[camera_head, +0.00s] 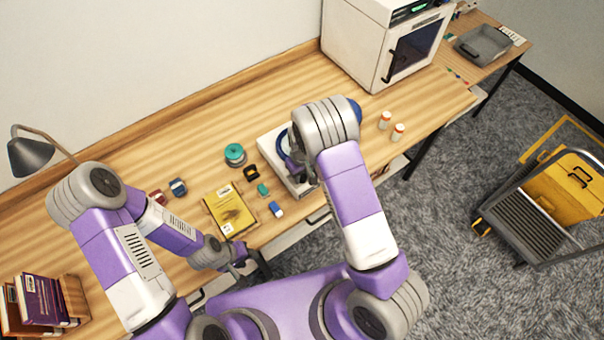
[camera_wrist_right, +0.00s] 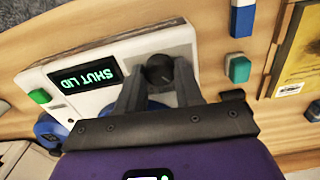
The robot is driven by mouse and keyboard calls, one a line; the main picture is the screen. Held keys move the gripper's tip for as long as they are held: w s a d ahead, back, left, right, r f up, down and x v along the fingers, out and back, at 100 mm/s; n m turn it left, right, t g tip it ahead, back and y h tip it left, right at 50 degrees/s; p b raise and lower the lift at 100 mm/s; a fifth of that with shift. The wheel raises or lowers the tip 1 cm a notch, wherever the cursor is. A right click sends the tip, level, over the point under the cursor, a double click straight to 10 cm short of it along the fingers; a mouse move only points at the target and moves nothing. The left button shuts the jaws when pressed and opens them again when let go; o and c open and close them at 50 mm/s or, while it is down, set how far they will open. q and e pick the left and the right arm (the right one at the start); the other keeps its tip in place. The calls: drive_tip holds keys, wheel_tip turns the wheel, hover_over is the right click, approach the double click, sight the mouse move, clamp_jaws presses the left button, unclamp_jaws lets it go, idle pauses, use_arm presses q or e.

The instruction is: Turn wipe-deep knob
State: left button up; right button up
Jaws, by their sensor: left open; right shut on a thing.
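The white device (camera_head: 268,141) sits on the table, mostly hidden by my right arm in the head view. In the right wrist view its white panel (camera_wrist_right: 85,100) carries a dark round knob (camera_wrist_right: 158,67), a display (camera_wrist_right: 86,76) with the green words "SHUT LID", and a green button (camera_wrist_right: 40,96). My right gripper (camera_wrist_right: 160,80) is shut on the knob, with one finger on each side. A blue part of the device shows behind the gripper. My left gripper (camera_head: 252,262) is open and empty near the table's front edge, away from the device.
A yellow book (camera_head: 230,211), a teal spool (camera_head: 235,154) and several small coloured blocks lie left of the device. Two orange-white bottles (camera_head: 398,131) stand to its right. A white cabinet machine (camera_head: 375,45) stands behind. A lamp (camera_head: 32,155) is at far left.

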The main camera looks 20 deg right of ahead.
sight(302, 176)
drive_tip(key=m+b, duration=0.1)
drive_tip(key=m, duration=1.2)
drive_tip(key=shift+m, duration=2.2)
drive_tip(key=o, duration=1)
drive_tip(key=shift+o, duration=0.2)
wheel_tip(302, 176, up, 8)
drive_tip(key=shift+f, duration=0.2)
